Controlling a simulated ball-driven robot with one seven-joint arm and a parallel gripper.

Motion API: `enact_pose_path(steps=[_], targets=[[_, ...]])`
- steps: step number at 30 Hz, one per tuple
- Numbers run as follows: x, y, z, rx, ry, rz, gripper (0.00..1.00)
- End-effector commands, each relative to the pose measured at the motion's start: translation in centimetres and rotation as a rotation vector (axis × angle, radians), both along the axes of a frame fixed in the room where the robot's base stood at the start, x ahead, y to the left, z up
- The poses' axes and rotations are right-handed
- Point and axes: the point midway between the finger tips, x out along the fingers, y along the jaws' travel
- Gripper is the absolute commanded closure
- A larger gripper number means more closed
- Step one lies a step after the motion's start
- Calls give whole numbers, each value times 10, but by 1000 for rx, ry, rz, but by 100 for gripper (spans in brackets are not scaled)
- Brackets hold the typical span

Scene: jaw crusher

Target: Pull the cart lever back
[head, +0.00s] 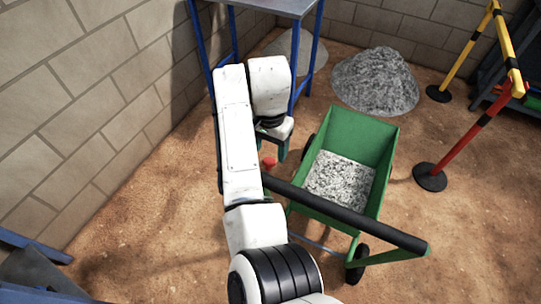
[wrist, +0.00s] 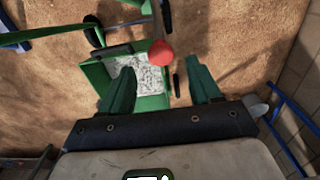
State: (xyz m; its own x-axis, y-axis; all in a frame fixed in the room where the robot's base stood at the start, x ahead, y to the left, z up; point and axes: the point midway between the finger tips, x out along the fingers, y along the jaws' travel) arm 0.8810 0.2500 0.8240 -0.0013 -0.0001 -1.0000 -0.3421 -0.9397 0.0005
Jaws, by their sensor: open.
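The green cart (head: 374,135) stands on the sandy floor with grey gravel in its tray, and part of it shows in the wrist view (wrist: 152,103). Its lever ends in a red ball knob (wrist: 160,52), which also shows beside my arm in the head view (head: 268,162). My gripper (wrist: 160,66) is open and empty, with its green fingers apart. In the wrist view the knob appears just beyond the gap between the fingertips. Whether any finger touches it cannot be told. In the head view my arm partly hides the gripper and the lever.
The cart's black push bar (head: 345,215) extends toward the front right. A blue-legged table (head: 276,8) stands behind my gripper, near the block wall (head: 80,90). A gravel heap (head: 375,82) lies behind the cart. A red and yellow barrier (head: 466,135) stands at the right.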

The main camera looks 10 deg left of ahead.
Motion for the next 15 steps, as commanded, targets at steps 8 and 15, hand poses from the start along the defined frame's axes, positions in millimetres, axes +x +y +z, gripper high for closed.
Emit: enact_pose_path(steps=[8, 15], targets=[[0, 0, -36, 0, 1, 1, 37], [0, 0, -42, 1, -1, 0, 37]])
